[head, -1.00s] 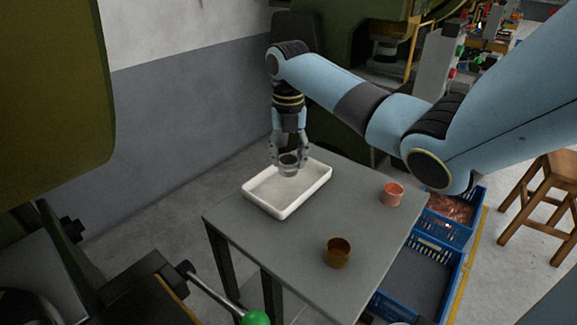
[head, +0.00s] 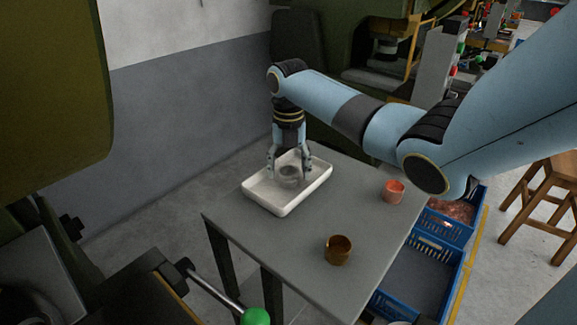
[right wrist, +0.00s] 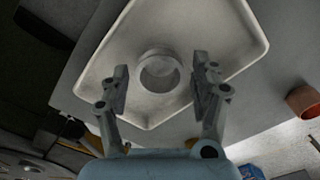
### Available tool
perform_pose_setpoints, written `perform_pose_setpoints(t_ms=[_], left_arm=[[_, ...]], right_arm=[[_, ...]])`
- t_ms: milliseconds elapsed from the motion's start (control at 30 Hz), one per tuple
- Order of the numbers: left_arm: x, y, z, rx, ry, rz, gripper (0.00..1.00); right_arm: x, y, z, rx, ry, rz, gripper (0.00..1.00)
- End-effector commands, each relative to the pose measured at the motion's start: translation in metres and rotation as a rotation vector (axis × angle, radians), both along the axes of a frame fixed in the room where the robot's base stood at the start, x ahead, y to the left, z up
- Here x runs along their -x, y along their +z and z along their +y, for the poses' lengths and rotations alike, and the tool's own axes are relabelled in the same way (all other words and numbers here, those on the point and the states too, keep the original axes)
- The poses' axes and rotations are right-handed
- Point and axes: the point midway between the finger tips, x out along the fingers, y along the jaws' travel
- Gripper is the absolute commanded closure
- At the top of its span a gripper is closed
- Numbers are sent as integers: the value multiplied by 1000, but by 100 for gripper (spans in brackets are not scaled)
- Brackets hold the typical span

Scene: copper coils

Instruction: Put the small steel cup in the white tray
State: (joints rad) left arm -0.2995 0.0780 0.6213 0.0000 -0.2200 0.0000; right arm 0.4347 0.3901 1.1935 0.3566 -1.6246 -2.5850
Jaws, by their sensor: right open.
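The small steel cup (head: 289,174) is inside the white tray (head: 290,208), near its far side. My right gripper (head: 290,178) is over the tray with its fingers open on either side of the cup. In the right wrist view the cup (right wrist: 159,70) shows its round rim between and slightly beyond the two open fingertips (right wrist: 160,80), with a gap on each side. The tray (right wrist: 255,48) surrounds it. The cup looks upright on the tray floor. My left gripper does not show.
The tray stands on a grey table (head: 300,240). A copper-coloured cup (head: 393,191) stands at the right and a brown cup (head: 338,251) near the front edge. Blue crates (head: 415,285) and a wooden stool (head: 545,195) are to the right. The middle of the table is clear.

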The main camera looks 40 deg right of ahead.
Motion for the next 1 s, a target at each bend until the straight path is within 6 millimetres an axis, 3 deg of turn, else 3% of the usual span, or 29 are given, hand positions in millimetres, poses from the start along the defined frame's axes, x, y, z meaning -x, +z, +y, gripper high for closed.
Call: perform_pose_setpoints(t_ms=[267,700,1000], left_arm=[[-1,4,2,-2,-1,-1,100],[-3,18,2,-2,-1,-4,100],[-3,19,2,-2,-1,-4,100]], right_arm=[[-1,15,-1,1,0,-3,37],[-1,106,0,1,0,-3,37],[0,124,0,1,-1,-1,37]])
